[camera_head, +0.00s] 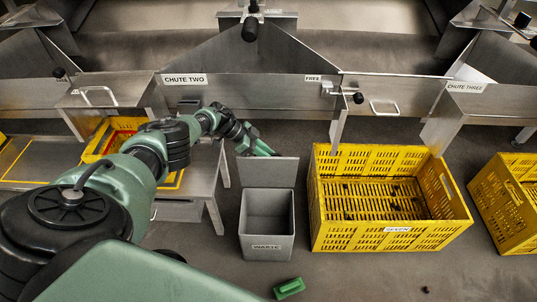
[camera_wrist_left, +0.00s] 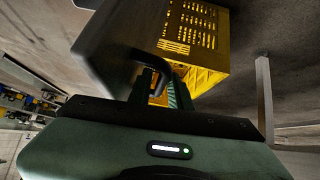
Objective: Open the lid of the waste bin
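The grey waste bin (camera_head: 267,246), labelled WASTE, stands on the floor at the centre of the head view. Its lid (camera_head: 268,172) is swung up at the back, and the bin's inside shows empty. My left gripper (camera_head: 262,149) is at the lid's top edge, behind it. In the left wrist view the lid (camera_wrist_left: 105,45) is a grey panel with a dark curved handle (camera_wrist_left: 150,58) just beyond my fingertips. My left gripper (camera_wrist_left: 157,88) shows a gap between its fingers; whether they touch the handle is unclear. My right gripper is not in view.
A yellow crate (camera_head: 389,239) stands right of the bin, another (camera_head: 508,205) at the far right. A metal stand (camera_head: 205,165) is left of the bin. Chute panels (camera_head: 240,88) rise behind. A green block (camera_head: 289,288) lies on the floor in front.

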